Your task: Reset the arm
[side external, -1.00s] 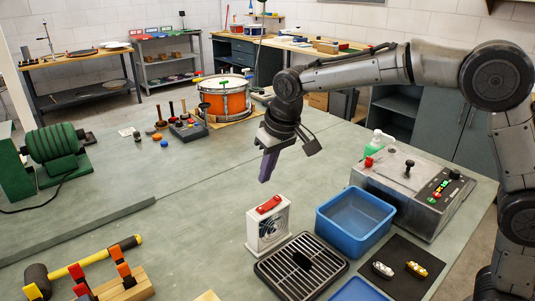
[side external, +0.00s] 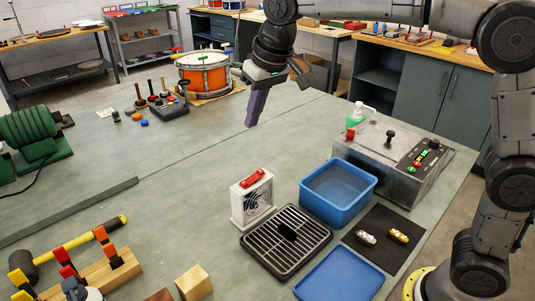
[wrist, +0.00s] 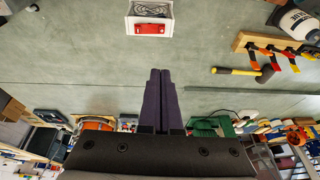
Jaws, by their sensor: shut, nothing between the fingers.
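My gripper (side external: 252,122) hangs above the middle of the grey-green bench, with its purple fingers pointing down. In the wrist view my gripper (wrist: 160,72) shows its two fingers pressed together with nothing between them. It touches nothing that I can see. The white fan box with a red top (side external: 252,198) stands on the bench below and in front of it. That fan box also shows in the wrist view (wrist: 150,20), beyond the fingertips.
A blue bin (side external: 338,190), a black grate tray (side external: 287,241) and a metal control box (side external: 400,160) stand on the right. An orange drum (side external: 203,75) stands behind. A hammer (side external: 70,241) lies front left. The bench's middle left is clear.

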